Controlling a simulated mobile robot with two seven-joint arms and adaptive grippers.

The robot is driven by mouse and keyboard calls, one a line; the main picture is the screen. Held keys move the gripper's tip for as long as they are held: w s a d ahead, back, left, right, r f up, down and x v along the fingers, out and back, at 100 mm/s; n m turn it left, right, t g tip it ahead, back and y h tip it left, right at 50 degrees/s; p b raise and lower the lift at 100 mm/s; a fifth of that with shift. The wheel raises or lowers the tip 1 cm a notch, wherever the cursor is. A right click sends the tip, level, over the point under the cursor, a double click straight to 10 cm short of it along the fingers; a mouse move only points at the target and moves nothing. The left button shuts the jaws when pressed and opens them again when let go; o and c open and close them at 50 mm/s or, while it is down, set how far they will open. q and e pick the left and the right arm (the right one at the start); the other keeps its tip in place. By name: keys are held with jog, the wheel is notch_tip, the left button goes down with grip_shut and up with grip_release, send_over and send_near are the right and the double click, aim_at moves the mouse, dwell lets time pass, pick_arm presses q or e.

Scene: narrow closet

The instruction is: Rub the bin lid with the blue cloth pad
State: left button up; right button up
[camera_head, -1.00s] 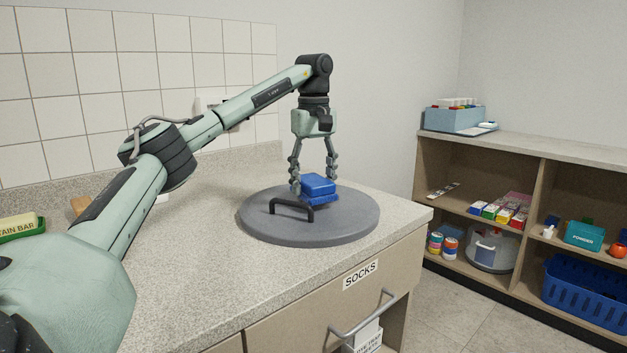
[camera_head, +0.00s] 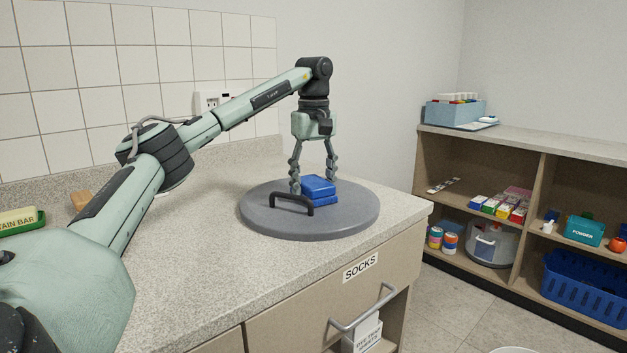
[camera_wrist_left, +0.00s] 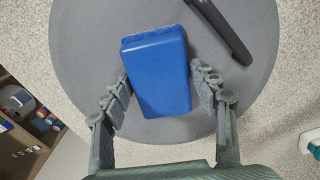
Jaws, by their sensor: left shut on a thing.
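The blue cloth pad (camera_head: 319,187) is a block with a thicker upper part and a lower layer. It sits at the lid's middle, just behind the black handle, and appears to rest on the lid. The bin lid (camera_head: 350,218) is a round grey disc lying flat on the counter, with its handle (camera_head: 291,201) towards the front. My left gripper (camera_head: 314,183) points down from above and is shut on the pad. In the left wrist view the pad (camera_wrist_left: 158,75) lies between the two fingers, with the handle (camera_wrist_left: 222,32) at upper right. My right gripper is out of view.
The speckled counter (camera_head: 190,265) is clear left of the lid. A drawer labelled SOCKS (camera_head: 360,267) is below. A shelf (camera_head: 560,148) with boxes stands right.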

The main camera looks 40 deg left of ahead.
pick_arm(q)
jog(key=shift+w, duration=0.1)
jog(key=shift+w+a, duration=0.25)
jog(key=shift+w, duration=0.75)
jog(key=shift+w+a, duration=0.25)
jog(key=shift+w, duration=0.55)
jog(key=shift+w+a, duration=0.25)
jog(key=shift+w, duration=0.6)
jog(key=shift+w+a, duration=0.25)
jog(key=shift+w, duration=0.55)
jog(key=shift+w+a, duration=0.2)
jog(key=shift+w, duration=0.05)
